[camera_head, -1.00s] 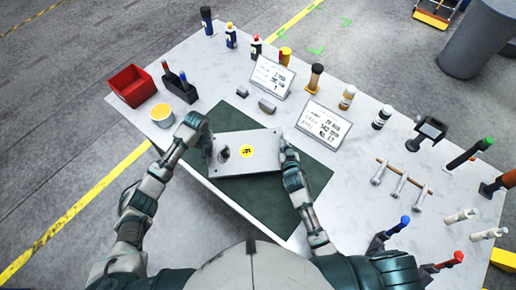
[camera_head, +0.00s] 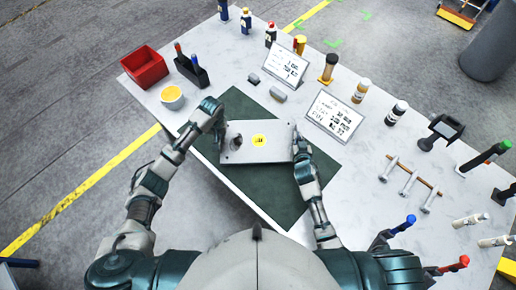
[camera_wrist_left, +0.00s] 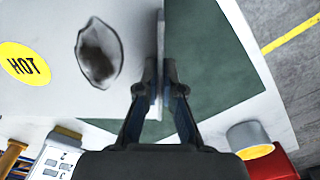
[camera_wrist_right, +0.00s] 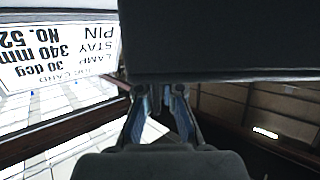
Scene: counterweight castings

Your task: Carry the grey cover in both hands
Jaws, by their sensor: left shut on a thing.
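The grey cover (camera_head: 274,153) is a flat plate with a yellow round label, which reads HOT in the left wrist view (camera_wrist_left: 62,85). An opening with something dark brown inside shows near its left end. It is over the dark green mat (camera_head: 262,192); I cannot tell how high. My left gripper (camera_head: 221,139) is at the cover's left edge, and in the left wrist view (camera_wrist_left: 161,78) it is shut on that edge. My right gripper (camera_head: 296,143) is at the right edge. In the right wrist view its fingers (camera_wrist_right: 159,92) meet a dark slab; their grip is unclear.
A red bin (camera_head: 144,68), a bowl with yellow contents (camera_head: 172,97) and a dark holder (camera_head: 191,71) stand at the left. Two sign cards (camera_head: 285,65) (camera_head: 334,116), bottles and small grey blocks stand beyond the mat. Rods and tools lie at the right.

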